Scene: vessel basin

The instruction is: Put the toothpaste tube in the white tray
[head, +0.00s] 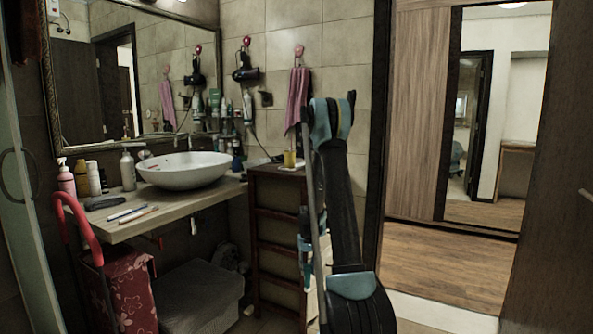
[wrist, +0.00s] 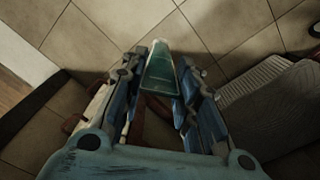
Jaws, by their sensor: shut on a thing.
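My gripper (wrist: 166,82) is shut on the toothpaste tube (wrist: 160,72), a green tube with a pale end, which sits between the two blue fingers in the wrist view. The tube is off the floor, with floor tiles behind it. A pale flat thing (head: 292,168), possibly the white tray, lies on the cabinet top, partly hidden by my arm.
To the left, the counter (head: 150,207) bears a white basin (head: 184,170), bottles and brushes. A grey box (head: 200,295) and a red patterned bag (head: 128,290) stand below. A doorway opens at right.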

